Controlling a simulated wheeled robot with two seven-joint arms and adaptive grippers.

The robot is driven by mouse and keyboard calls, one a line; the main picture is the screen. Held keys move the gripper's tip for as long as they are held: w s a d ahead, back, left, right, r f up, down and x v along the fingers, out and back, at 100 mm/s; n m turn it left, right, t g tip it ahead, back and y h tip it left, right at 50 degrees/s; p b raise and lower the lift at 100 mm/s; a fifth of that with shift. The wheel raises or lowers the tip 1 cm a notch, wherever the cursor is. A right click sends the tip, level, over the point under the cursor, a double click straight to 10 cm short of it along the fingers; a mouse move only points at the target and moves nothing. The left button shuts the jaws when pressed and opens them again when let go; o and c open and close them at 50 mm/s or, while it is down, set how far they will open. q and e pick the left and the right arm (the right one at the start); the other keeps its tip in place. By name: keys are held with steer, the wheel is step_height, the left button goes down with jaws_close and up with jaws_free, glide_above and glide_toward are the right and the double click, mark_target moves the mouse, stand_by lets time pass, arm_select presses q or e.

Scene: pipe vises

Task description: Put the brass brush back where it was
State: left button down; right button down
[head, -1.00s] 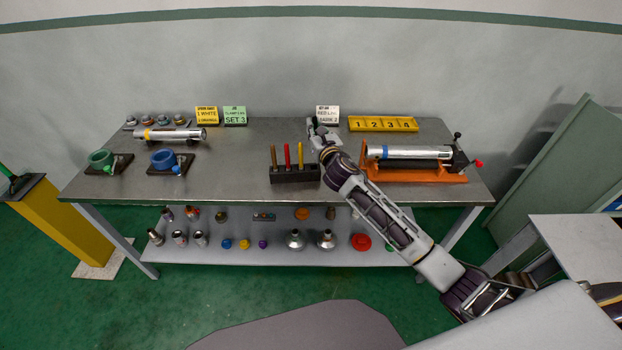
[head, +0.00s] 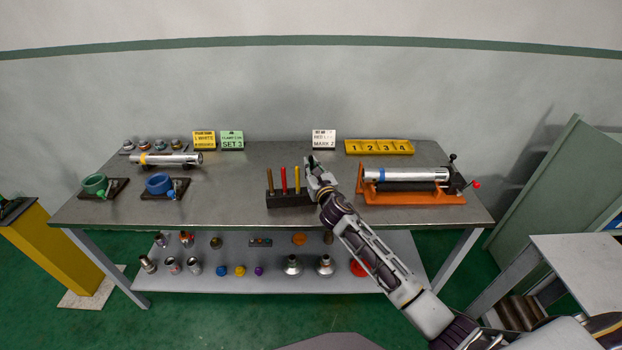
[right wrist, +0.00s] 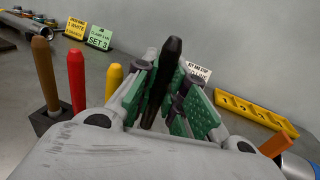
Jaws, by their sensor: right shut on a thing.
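My right gripper (head: 316,168) is above the table, just behind and right of the dark tool rack (head: 290,200). In the right wrist view its green-padded fingers (right wrist: 162,95) are closed around a black upright handle (right wrist: 168,75). This looks like the brush, but its lower end and any bristles are hidden. The rack holds a brown handle (head: 269,180), a red handle (head: 284,180) and a yellow handle (head: 297,180), all upright. The rack's right end is partly covered by my gripper and arm in the head view. My left gripper is not in view.
An orange vise (head: 410,196) with a metal pipe (head: 405,174) stands right of my arm. A yellow numbered tray (head: 379,147) and a white sign (head: 324,139) are at the back. A second pipe (head: 165,159) and green and blue clamps lie left. The table centre-left is clear.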

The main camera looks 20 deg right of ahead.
steer(key=shift+f, duration=0.1)
steer(key=shift+f+b, duration=0.4)
steer(key=shift+f, duration=1.45)
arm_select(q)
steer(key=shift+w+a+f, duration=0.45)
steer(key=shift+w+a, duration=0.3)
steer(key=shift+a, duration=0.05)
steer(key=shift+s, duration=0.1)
arm_select(e)
steer(key=shift+f, duration=0.2)
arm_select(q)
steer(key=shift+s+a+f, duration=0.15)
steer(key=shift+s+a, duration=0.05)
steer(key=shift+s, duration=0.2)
arm_select(e)
steer(key=c, duration=1.5)
jaws_free()
